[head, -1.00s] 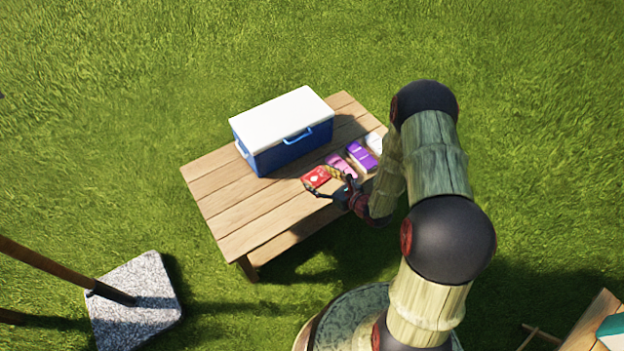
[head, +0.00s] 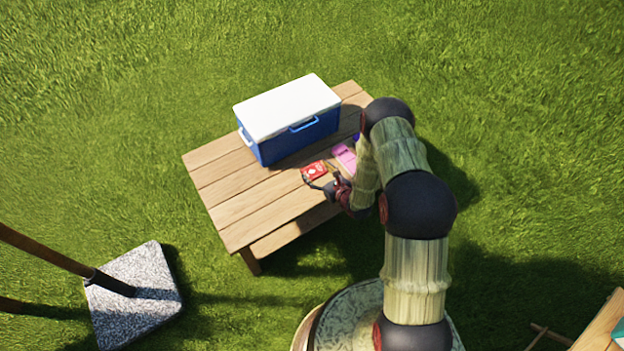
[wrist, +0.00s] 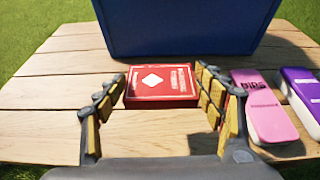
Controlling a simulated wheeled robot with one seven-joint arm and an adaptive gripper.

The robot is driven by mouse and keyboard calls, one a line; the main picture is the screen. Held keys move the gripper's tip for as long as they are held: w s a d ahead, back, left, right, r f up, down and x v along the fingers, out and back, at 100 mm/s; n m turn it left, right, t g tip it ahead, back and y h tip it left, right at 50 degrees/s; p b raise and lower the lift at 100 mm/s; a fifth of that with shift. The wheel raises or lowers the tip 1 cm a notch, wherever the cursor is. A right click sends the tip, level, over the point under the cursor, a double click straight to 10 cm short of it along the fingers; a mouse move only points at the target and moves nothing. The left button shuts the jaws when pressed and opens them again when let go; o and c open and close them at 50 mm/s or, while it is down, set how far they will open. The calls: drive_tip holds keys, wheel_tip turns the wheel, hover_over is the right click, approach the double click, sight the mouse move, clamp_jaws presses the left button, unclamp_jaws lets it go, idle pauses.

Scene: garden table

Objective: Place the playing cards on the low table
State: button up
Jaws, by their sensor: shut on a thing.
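The playing cards (head: 314,170) are a red box with a white diamond, at the near side of the blue cooler on a wooden slatted table (head: 225,205). In the wrist view the red box (wrist: 160,85) lies flat between the fingertips of my gripper (wrist: 160,88). My gripper is shut on its two sides, and the fingers span its width. It also shows in the head view (head: 320,183), partly covered by my arm. I cannot tell whether the box touches the tabletop or is just above it.
A blue cooler (head: 300,140) with a white lid stands right behind the cards. A pink box (wrist: 263,110) and a purple box (wrist: 300,92) lie to the right. The table's left part is clear. Another wooden surface (head: 598,330) shows at the lower right.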

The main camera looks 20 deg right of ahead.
drive_tip(key=w+a+f+b, duration=0.1)
drive_tip(key=w+f+b, duration=0.2)
drive_tip(key=f, duration=0.5)
drive_tip(key=shift+w+f, duration=0.3)
drive_tip(key=shift+w, duration=0.3)
drive_tip(key=shift+f, duration=0.15)
drive_tip(key=o, duration=1.1)
drive_tip(key=shift+o, duration=0.5)
